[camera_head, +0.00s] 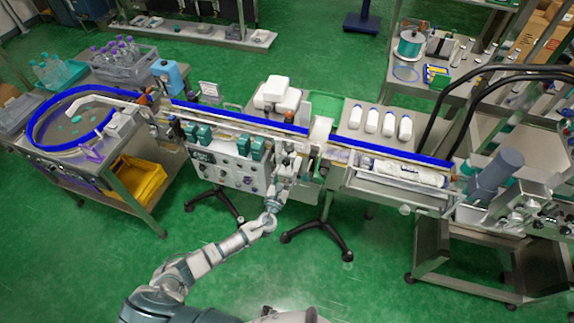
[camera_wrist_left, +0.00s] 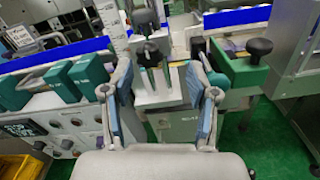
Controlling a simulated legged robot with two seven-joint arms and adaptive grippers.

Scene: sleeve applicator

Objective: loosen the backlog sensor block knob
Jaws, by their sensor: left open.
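In the left wrist view a grey metal block (camera_wrist_left: 160,92) stands on the conveyor edge with a black knob (camera_wrist_left: 149,54) on its front. A second black knob (camera_wrist_left: 260,47) sits on a green block at the right. I cannot tell from a label which knob is the backlog sensor's. My left gripper (camera_wrist_left: 161,74) is open, with one finger on each side of the grey block. No clear contact with the knob shows. In the head view my left gripper (camera_head: 291,168) reaches up to the conveyor's front edge and hides the knob. My right gripper is not in view.
Green blocks (camera_wrist_left: 78,78) and a control panel (camera_wrist_left: 60,125) lie left of the gripper. The blue conveyor belt (camera_head: 240,117) runs behind. White bottles (camera_head: 372,120) stand on a table behind the conveyor. Black stand feet (camera_head: 320,235) are on the green floor.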

